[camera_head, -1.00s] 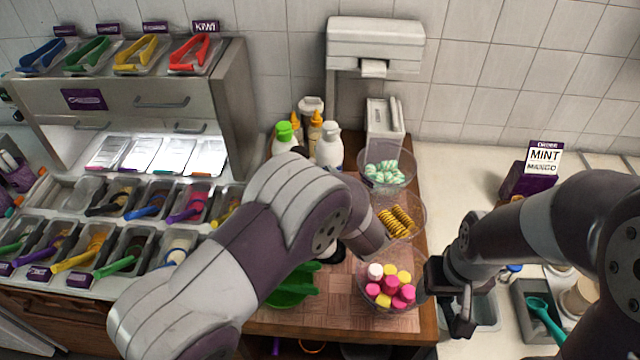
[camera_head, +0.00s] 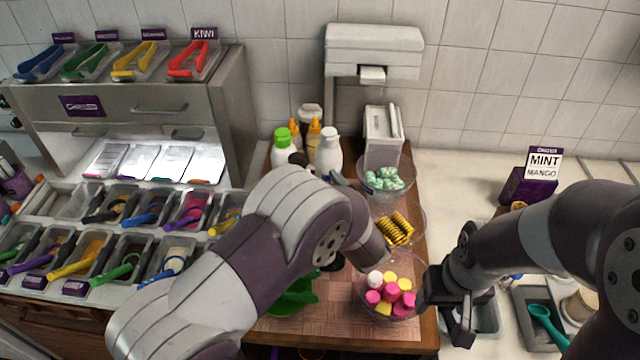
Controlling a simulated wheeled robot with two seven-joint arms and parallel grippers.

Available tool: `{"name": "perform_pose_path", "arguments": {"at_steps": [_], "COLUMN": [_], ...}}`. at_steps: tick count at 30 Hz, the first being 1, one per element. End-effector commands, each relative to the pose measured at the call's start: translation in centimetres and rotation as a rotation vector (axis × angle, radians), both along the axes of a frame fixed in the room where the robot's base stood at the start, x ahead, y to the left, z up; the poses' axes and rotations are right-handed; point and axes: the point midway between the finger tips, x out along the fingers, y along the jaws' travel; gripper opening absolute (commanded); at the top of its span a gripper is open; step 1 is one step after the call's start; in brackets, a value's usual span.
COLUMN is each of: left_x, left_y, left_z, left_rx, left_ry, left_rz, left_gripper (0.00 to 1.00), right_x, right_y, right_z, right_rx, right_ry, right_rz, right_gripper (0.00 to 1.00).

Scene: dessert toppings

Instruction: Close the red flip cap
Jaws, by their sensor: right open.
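I cannot make out a red flip cap in this view. A white bottle with a green cap (camera_head: 283,146) and a plain white bottle (camera_head: 329,152) stand upright at the back of the wooden table, with orange-tipped bottles (camera_head: 314,132) behind them. My left arm crosses in front of the table and hides part of it; its fingers cannot be made out. My right gripper (camera_head: 462,318) is open, low at the table's right edge, beside the clear bowl of pink, yellow and white pieces (camera_head: 390,318). It looks empty.
Clear bowls with yellow spirals (camera_head: 396,229) and mint-coloured pieces (camera_head: 384,180) line the table's right side. A green item (camera_head: 292,299) lies partly under my left arm. Topping trays (camera_head: 120,233) fill the left.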

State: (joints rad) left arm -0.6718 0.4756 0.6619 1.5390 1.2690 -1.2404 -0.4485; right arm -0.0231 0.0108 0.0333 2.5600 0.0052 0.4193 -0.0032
Motion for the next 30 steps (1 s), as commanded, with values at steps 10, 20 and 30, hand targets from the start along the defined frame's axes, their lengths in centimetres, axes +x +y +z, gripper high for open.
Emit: {"name": "perform_pose_path", "arguments": {"at_steps": [10, 20, 30], "left_x": [-6.0, -10.9, -10.9], "left_y": [-3.3, -5.7, -6.0], "left_z": [1.7, 2.2, 1.9], "left_rx": [0.002, 0.0, -0.01], "left_ry": [0.001, -0.001, 0.009], "left_rz": [-0.006, -0.001, -0.014], "left_gripper": [0.71, 0.71, 0.69], "right_x": [0.0, 0.0, 0.0], "right_y": [0.0, 0.0, 0.0], "right_z": [3.0, 4.3, 4.1], "right_rx": [0.0, 0.0, 0.0], "right_ry": [0.0, 0.0, 0.0], "right_rz": [0.0, 0.0, 0.0], "right_gripper": [0.67, 0.67, 0.67]}}
